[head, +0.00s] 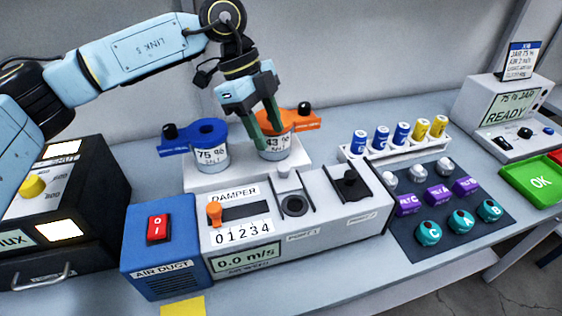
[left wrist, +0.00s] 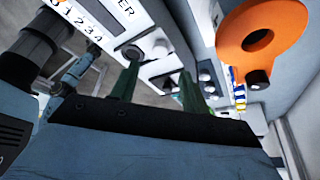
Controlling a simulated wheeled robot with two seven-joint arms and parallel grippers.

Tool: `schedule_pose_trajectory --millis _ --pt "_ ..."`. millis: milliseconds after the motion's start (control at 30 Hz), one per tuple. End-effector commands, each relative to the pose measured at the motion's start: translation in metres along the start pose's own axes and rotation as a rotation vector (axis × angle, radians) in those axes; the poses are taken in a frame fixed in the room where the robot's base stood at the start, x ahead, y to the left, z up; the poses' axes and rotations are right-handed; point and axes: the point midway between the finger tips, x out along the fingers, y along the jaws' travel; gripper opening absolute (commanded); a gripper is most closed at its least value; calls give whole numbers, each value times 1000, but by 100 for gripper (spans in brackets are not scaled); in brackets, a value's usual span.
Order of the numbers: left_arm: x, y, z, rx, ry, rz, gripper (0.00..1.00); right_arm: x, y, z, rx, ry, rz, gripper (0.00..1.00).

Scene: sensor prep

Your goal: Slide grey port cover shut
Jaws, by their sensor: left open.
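The grey port cover (head: 284,173) with its small knob is at the back of the left port slot on the white air duct unit. In front of it the round dark port hole (head: 294,205) is uncovered. The grey knob (left wrist: 158,47) and the hole (left wrist: 133,52) also show in the left wrist view. A black cover (head: 350,184) with a knob sits on the right port. My left gripper (head: 268,138) is open, its green fingers pointing down in front of the orange-lidded cup, behind and above the grey cover. In the left wrist view its fingers (left wrist: 158,75) are apart with nothing gripped.
Cups with a blue lid (head: 207,130) and an orange lid (head: 277,118) stand on a white block behind the unit. The damper lever (head: 214,213) and red switch (head: 158,228) are left. A vial rack (head: 352,156) and dark mat (head: 455,240) are right.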

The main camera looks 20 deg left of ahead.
Motion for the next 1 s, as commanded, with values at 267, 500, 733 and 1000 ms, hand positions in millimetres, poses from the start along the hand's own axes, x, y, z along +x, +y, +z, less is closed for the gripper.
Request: schedule_pose_trajectory --millis 267,500,733,1000 --pt "56 1 0 0 0 3 46 3 0 0 0 0 0 36" --pt "77 0 0 -1 0 0 46 4 0 1 0 -1 0 36" --pt "79 0 0 -1 0 0 46 4 0 1 0 -2 0 36" --pt "79 0 0 0 0 0 21 4 0 1 0 -3 0 36"
